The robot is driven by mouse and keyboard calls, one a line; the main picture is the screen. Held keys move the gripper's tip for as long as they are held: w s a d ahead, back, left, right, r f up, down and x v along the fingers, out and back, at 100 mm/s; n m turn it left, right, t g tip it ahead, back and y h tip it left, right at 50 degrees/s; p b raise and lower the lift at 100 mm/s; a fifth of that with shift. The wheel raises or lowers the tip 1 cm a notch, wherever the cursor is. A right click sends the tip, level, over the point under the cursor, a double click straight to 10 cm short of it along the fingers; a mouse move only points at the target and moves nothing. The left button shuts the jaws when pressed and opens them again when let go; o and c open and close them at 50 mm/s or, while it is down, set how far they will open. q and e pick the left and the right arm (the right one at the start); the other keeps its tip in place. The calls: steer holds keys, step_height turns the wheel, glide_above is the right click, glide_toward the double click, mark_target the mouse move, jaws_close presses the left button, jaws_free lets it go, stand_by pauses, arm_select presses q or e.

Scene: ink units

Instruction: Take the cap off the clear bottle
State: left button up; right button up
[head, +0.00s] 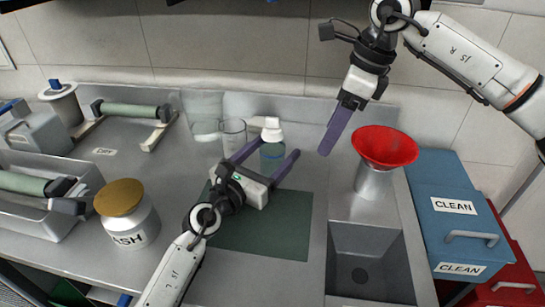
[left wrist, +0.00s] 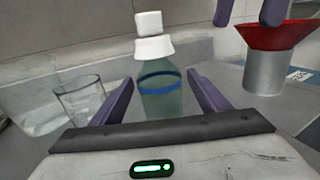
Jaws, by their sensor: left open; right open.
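The clear bottle (head: 272,154) stands upright on the metal counter near the back, with a blue band around its body in the left wrist view (left wrist: 160,98). Its white cap (head: 271,130) is on top; the cap also shows in the left wrist view (left wrist: 153,40). My left gripper (head: 269,150) is open, its purple fingers on either side of the bottle's body with gaps visible in the left wrist view. My right gripper (head: 328,150) is raised to the right of the bottle, pointing down, apart from the cap. In the left wrist view its fingertips (left wrist: 248,20) show apart, with nothing between them.
A clear glass (head: 233,138) stands just left of the bottle. A red funnel (head: 385,146) in a metal holder stands to the right, behind the sink (head: 366,275). A dark green mat (head: 270,228) lies in front.

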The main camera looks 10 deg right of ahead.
arm_select(q)
steer(key=c, duration=1.6)
arm_select(e)
steer(key=shift+c, duration=0.2)
steer(key=n+t+h, duration=0.2)
steer(key=n+h, duration=0.2)
steer(key=n, duration=1.6)
glide_toward(272, 118)
steer(key=x, duration=1)
steer(key=shift+f, duration=0.3)
steer(key=shift+c, duration=0.4)
steer(key=c, duration=1.2)
